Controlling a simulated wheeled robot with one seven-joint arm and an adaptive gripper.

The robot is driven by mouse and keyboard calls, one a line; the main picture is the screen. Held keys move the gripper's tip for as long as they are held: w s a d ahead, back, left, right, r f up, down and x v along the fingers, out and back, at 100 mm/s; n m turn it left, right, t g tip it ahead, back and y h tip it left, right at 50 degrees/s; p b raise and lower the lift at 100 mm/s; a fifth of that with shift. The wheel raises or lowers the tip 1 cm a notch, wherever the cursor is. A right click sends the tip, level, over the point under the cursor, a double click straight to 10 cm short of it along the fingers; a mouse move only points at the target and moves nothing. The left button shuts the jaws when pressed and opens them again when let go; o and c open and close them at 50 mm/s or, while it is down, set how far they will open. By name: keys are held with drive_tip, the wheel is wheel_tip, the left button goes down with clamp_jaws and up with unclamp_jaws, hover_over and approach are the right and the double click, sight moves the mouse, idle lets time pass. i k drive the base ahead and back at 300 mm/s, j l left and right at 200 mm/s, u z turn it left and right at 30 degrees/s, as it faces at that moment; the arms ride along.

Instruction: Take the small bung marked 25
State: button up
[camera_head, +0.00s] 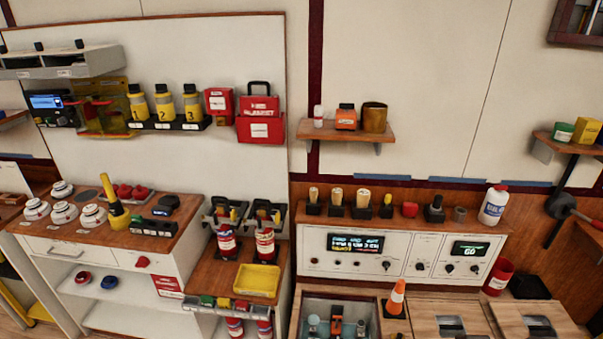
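Several small plug-like pieces stand in a row on the ledge (330,218) above the white control panel. Three have pale tan tops on dark bases: one at the left (313,195), a middle one (337,197) and a right one (363,198). To their right are a yellow-topped piece (387,206), a red piece (410,209), a black knobbed piece (434,210) and a grey cylinder (460,214). Any markings on them are too small to read, so I cannot tell which is the bung marked 25. My gripper is not in view.
An orange cone (396,299) stands in front of the control panel (400,251). A yellow tray (257,281) is to the left. A small wall shelf (346,133) hangs above the ledge.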

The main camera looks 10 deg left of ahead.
sight(314, 191)
drive_tip(key=i+j, duration=0.35)
drive_tip(key=j, duration=0.15)
drive_tip(key=i+j, duration=0.4)
drive_tip(key=j, duration=0.1)
